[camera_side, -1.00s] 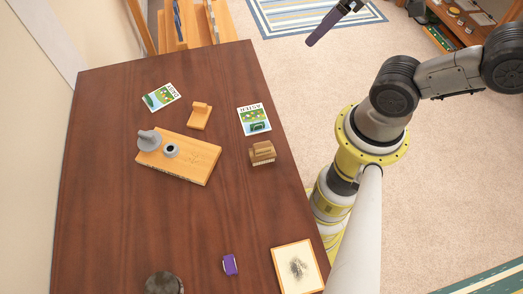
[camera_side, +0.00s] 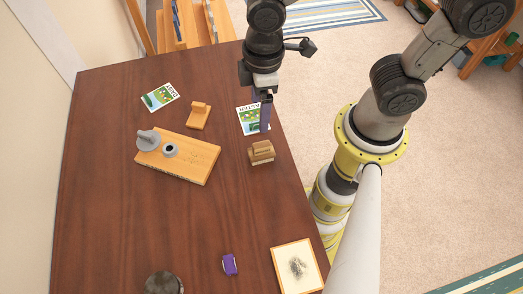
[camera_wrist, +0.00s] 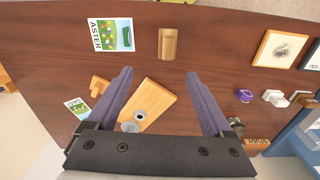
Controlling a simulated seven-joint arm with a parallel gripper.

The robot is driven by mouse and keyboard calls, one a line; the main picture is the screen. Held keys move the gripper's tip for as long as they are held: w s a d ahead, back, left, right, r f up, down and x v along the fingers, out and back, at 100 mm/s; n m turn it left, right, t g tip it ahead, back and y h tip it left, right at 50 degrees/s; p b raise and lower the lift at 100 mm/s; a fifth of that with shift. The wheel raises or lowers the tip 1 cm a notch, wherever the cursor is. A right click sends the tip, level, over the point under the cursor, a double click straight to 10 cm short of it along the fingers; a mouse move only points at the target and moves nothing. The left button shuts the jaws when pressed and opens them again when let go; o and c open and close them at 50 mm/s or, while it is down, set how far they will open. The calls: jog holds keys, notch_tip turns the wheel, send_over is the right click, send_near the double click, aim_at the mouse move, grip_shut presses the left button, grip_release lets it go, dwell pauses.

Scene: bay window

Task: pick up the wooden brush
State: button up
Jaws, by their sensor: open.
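The wooden brush (camera_side: 262,152) lies near the right edge of the dark brown table, with a brown wooden back and pale bristles beneath. It also shows near the top middle of the wrist view (camera_wrist: 168,43). My gripper (camera_side: 265,127) is above the table's right edge, over the Aster seed packet and just behind the brush in the side view. In the wrist view its two purple fingers (camera_wrist: 160,72) are spread wide with nothing held between them. The brush is beyond the fingertips and apart from them.
The Aster packet (camera_side: 246,119) lies behind the brush. A wooden board (camera_side: 190,166) with grey items is to its left, with a small wooden stand (camera_side: 199,117) behind that board. A purple box (camera_side: 230,265) and framed picture (camera_side: 293,262) are nearer the front. The table between is clear.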

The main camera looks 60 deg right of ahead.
aim_at(262, 145)
jog(key=shift+n+g, duration=0.3)
jog(key=shift+n, duration=0.1)
jog(key=f, duration=0.3)
jog(key=s+f, duration=0.1)
jog(key=f, duration=0.2)
jog(key=a+f, duration=0.1)
jog(key=f, duration=0.2)
jog(key=shift+s+f, duration=0.1)
jog(key=shift+s, duration=0.1)
jog(key=shift+w+f, duration=0.2)
jog(key=shift+f, duration=2.7)
jog(key=shift+c, duration=0.2)
grip_shut()
